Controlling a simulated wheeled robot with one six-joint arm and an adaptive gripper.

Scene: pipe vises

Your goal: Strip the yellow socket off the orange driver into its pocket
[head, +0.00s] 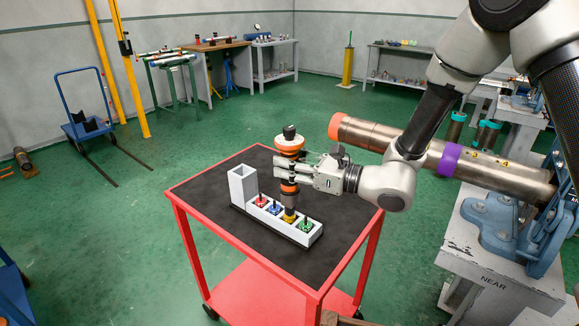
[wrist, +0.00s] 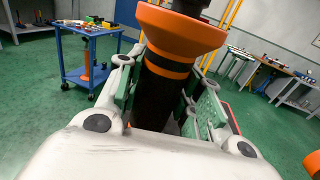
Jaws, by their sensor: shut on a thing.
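The driver (head: 290,143) stands upright over the white rack, with an orange collar, orange bands and a dark body. My gripper (head: 284,167) is shut on its body, reaching in from the right. In the wrist view the orange flare and dark body of the driver (wrist: 180,40) stand between the two fingers (wrist: 165,95).
The white rack (head: 236,207) lies on the black top of a red cart (head: 190,190), with a tall square holder at its left end. Red, blue (head: 275,208) and green (head: 306,226) pieces sit in it. A large pipe (head: 400,146) in a blue vise is close on the right.

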